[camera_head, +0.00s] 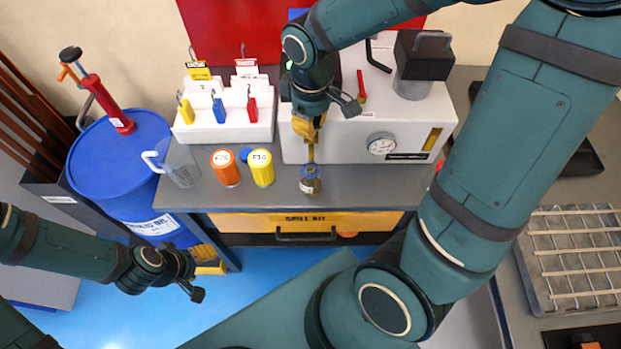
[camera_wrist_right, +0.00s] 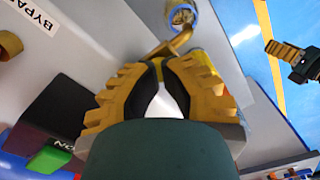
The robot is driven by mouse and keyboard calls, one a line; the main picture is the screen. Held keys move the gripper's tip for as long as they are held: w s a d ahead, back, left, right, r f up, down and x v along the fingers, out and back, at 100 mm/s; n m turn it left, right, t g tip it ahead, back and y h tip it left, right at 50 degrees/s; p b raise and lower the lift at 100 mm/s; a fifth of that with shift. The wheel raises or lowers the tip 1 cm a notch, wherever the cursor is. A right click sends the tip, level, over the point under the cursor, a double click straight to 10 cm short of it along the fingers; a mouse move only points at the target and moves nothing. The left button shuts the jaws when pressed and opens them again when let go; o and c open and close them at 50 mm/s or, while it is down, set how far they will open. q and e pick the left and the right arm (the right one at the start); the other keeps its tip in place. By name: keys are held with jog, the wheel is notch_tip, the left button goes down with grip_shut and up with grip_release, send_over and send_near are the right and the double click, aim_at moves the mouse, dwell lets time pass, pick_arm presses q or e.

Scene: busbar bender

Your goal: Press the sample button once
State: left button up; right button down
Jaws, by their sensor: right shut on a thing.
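My right gripper (camera_head: 311,143) points down at the front of the white machine (camera_head: 340,140). In the right wrist view its ribbed yellow fingers (camera_wrist_right: 172,60) close together at the tips on a brass spout (camera_wrist_right: 178,42). A small jar with a blue rim (camera_head: 310,180) stands below the spout on the bench; it also shows in the wrist view (camera_wrist_right: 181,16). I cannot make out the sample button; the gripper and arm hide part of the machine front. My left gripper (camera_head: 208,267) hangs low at the left, away from the bench; its finger opening is unclear.
Orange (camera_head: 225,168) and yellow (camera_head: 262,168) cans and a clear jug (camera_head: 178,163) stand left of the jar. A white padlock rack (camera_head: 222,110) is behind them. A gauge (camera_head: 381,145) is on the machine front. A blue drum (camera_head: 118,165) stands at the left.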

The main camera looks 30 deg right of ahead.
jog(key=shift+r, duration=0.1)
jog(key=shift+r+p, duration=1.85)
jog(key=shift+r, duration=0.25)
notch_tip(320, 180, up, 6)
jog(key=p, duration=0.5)
jog(key=shift+s, duration=0.1)
